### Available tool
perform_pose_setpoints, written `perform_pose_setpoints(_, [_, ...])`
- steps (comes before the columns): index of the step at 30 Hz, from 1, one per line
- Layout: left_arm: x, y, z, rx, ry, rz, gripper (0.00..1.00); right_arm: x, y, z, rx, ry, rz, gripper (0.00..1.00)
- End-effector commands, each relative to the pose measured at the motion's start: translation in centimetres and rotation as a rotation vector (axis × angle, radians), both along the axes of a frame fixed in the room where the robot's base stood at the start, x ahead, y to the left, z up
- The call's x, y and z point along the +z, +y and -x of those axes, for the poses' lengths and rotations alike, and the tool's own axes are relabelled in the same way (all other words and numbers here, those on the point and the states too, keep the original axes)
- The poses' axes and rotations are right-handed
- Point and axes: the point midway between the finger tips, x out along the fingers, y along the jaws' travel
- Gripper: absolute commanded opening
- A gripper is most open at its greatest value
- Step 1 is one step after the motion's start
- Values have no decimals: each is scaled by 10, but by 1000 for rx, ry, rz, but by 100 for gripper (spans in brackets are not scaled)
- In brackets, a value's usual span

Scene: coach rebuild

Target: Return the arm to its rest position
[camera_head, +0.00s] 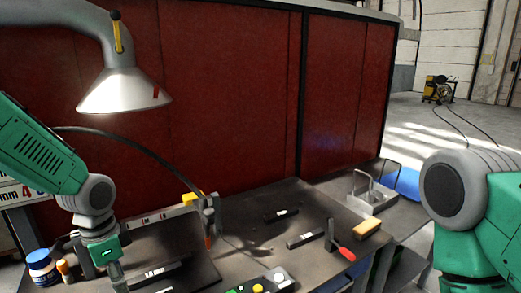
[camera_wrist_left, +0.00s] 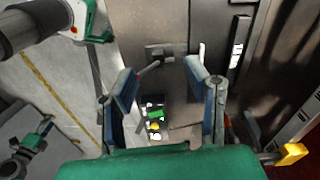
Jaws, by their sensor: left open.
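My left arm comes in from the left in the head view. Its gripper (camera_head: 116,278) points down over the left part of the bench and is cut off by the lower edge. In the left wrist view the two fingers of the left gripper (camera_wrist_left: 163,82) stand wide apart with nothing between their tips. A black control box (camera_wrist_left: 155,122) with green and yellow buttons shows beyond and between the fingers. It also shows at the bottom of the head view (camera_head: 260,284). My right arm stands at the right edge of the head view; its gripper is out of view.
The lamp-like hood (camera_head: 124,92) hangs above the left arm. Black labelled blocks (camera_head: 281,214) and a red-handled clamp (camera_head: 340,244) lie on the grey bench (camera_head: 245,215). A blue-white jar (camera_head: 41,267) stands at left. A red panel (camera_head: 230,95) closes off the back.

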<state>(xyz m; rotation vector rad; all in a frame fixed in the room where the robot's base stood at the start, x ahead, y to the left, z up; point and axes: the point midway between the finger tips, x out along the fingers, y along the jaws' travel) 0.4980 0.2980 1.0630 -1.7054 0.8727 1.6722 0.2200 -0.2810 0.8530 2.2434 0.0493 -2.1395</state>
Motion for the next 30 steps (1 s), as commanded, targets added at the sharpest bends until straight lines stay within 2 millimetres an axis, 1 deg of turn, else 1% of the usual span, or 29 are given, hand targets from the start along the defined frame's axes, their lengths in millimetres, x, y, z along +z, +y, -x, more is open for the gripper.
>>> perform_pose_setpoints(1, [-13,-3,9,20,9,7,43,0,0,0,0,0,0,40])
perform_pose_setpoints(5, [-48,-13,32,99,21,33,43,0,0,0,0,0,0,40])
perform_pose_setpoints(8, [-81,-20,56,184,35,53,43,0,0,0,0,1,0,40])
perform_pose_setpoints(9, [-95,-23,68,223,43,60,43,0,0,1,0,1,0,40])
perform_pose_setpoints(11, [-119,-27,89,296,55,69,43,0,0,1,0,1,0,40])
perform_pose_setpoints(12, [-135,-29,107,352,63,72,43,0,0,1,0,1,0,40])
perform_pose_setpoints(14, [-159,-31,137,446,75,70,43,0,0,1,0,1,0,40])
perform_pose_setpoints(15, [-173,-32,158,509,80,68,43,0,0,1,0,1,0,40])
perform_pose_setpoints(16, [-181,-31,172,555,82,62,43,0,0,1,0,1,0,40])
perform_pose_setpoints(17, [-188,-30,186,597,81,56,43,0,0,0,0,1,0,40])
perform_pose_setpoints(18, [-196,-28,203,651,80,46,43,0,0,0,0,1,0,40])
perform_pose_setpoints(20, [-204,-25,228,725,76,30,43,0,0,0,0,1,0,40])
perform_pose_setpoints(21, [-209,-22,244,770,72,18,43,0,0,0,0,1,0,40])
perform_pose_setpoints(23, [-213,-17,268,834,66,-4,43,0,0,1,0,1,0,40])
perform_pose_setpoints(24, [-215,-13,282,875,59,-20,43,0,0,1,0,1,0,40])
perform_pose_setpoints(27, [-217,-4,315,962,36,-58,43,-1,0,0,0,1,0,40])
perform_pose_setpoints(28, [-230,-6,305,953,25,-47,43,-14,0,0,0,0,0,40])
perform_pose_setpoints(30, [-246,-7,301,941,18,-43,43,-31,0,1,0,1,0,40])
